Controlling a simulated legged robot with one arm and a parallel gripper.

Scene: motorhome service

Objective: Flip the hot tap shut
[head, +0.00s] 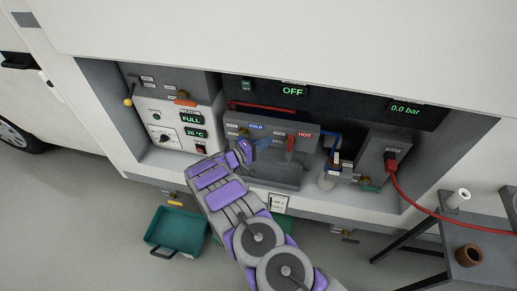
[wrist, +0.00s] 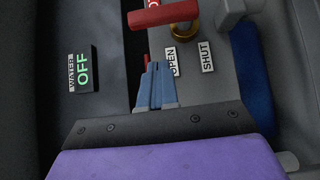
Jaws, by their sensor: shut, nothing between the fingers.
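The hot tap's red lever (head: 290,145) hangs down from the grey panel, beside the red HOT label. In the wrist view the red lever (wrist: 165,14) lies across the top edge, by a brass fitting (wrist: 183,32). An OPEN label (wrist: 170,62) and a SHUT label (wrist: 207,55) sit below it. My gripper (wrist: 154,68) has its blue-grey fingers together and empty, just below the lever with a visible gap in the picture. In the head view my gripper (head: 250,147) is left of the red lever, near the blue cold tap lever (head: 263,144).
A water display (wrist: 83,68) reads OFF. A left control panel (head: 182,125), a clear-bodied filter (head: 328,178) and a red hose (head: 410,202) surround the recess. A teal tray (head: 175,230) lies on the floor. A side table (head: 480,270) stands at right.

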